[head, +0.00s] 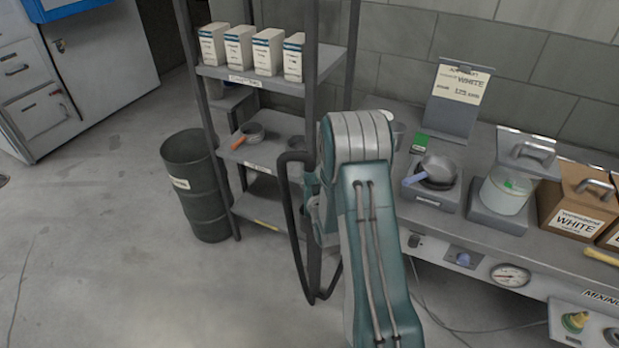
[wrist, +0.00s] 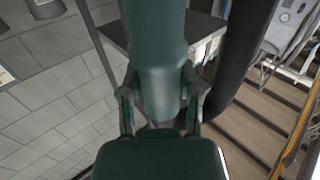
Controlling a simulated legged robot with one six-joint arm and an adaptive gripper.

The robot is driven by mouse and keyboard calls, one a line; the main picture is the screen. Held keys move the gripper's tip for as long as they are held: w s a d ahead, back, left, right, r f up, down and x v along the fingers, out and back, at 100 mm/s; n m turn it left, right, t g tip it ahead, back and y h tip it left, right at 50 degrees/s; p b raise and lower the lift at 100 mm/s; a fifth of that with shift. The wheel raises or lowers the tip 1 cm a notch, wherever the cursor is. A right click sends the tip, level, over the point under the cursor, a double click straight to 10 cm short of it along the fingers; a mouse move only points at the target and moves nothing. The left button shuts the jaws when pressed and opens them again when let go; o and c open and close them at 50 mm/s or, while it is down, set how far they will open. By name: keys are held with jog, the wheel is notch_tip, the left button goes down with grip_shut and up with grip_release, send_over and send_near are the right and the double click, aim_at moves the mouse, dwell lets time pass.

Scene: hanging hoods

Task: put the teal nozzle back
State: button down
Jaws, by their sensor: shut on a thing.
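In the wrist view my gripper (wrist: 160,115) has one finger on each side of a smooth dark teal cylinder, which I take to be the teal nozzle (wrist: 158,55). The gripper is shut on it. The nozzle runs up out of the top of the picture, so its far end is hidden. A thick black tube (wrist: 243,55) passes close to its right. In the head view my teal and grey arm stands in the middle and hides most of the gripper. I cannot make out the nozzle or its resting place there.
A metal shelf rack (head: 272,155) with white boxes (head: 238,47) stands left of my arm. A dark drum (head: 196,190) is beside it. The left floor is clear.

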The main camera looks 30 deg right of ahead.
jog(key=shift+f, duration=0.8)
jog(key=shift+c, duration=1)
grip_release()
jog(key=v, duration=1.2)
